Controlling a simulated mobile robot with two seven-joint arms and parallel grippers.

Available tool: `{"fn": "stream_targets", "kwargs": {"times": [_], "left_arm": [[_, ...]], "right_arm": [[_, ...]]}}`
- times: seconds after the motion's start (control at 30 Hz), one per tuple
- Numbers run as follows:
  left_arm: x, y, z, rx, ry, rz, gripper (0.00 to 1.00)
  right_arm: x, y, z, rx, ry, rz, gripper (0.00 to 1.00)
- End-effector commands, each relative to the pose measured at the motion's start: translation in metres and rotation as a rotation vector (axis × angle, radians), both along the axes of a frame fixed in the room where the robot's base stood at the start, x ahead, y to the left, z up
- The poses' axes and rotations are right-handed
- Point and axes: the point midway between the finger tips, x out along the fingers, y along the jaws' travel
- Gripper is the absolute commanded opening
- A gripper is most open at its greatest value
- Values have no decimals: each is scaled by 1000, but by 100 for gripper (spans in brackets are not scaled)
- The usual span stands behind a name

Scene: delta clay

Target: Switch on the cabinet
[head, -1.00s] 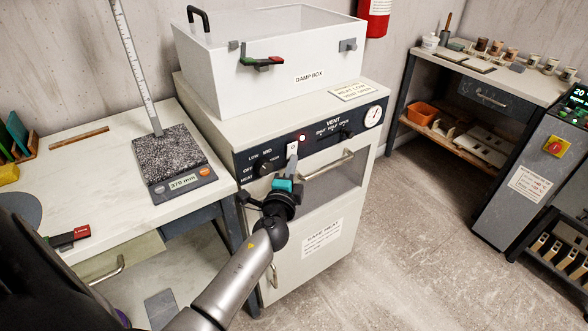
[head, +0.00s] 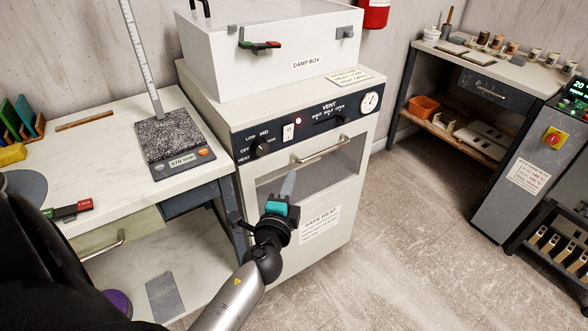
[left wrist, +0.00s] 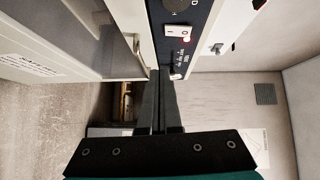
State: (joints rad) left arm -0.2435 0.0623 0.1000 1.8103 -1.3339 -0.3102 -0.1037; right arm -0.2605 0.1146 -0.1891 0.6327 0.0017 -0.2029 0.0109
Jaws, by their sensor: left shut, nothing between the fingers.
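The white cabinet (head: 335,215) stands in the middle of the head view with a dark control panel (head: 310,124) along its upper front. A white rocker switch (head: 288,132) sits on the panel, and beside it a small red lamp (head: 298,121) looks lit. The switch (left wrist: 178,30) and lamp (left wrist: 187,40) also show in the left wrist view. I cannot tell which way the switch is tipped. My left gripper (head: 289,183) is shut and empty, in front of the cabinet door below the panel, apart from the switch. My right gripper is not in view.
A black knob (head: 262,149) is left of the switch; a vent slider (head: 330,119) and round dial (head: 370,101) are right. A door handle bar (head: 322,150) juts out near my left gripper. A damp box (head: 270,50) stands on top.

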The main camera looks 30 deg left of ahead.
Motion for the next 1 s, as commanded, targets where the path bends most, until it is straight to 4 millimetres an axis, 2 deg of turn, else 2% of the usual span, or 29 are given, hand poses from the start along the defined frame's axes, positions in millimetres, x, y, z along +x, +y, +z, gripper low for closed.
{"fn": "stream_targets", "kwargs": {"times": [0.2, 0.53, 0.83, 0.93, 1.0], "left_arm": [[-15, -6, -2, 0, 0, 0, 0], [-17, -7, -1, 0, -1, 0, 0], [-16, -7, -3, -3, 1, -1, 0], [-17, -10, -19, -39, 28, -8, 0], [-19, -15, -46, -101, 73, -18, 0]], "right_arm": [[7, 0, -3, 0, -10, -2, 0], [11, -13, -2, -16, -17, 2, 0], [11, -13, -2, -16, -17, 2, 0], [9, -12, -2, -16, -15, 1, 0], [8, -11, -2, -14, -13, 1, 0]]}}
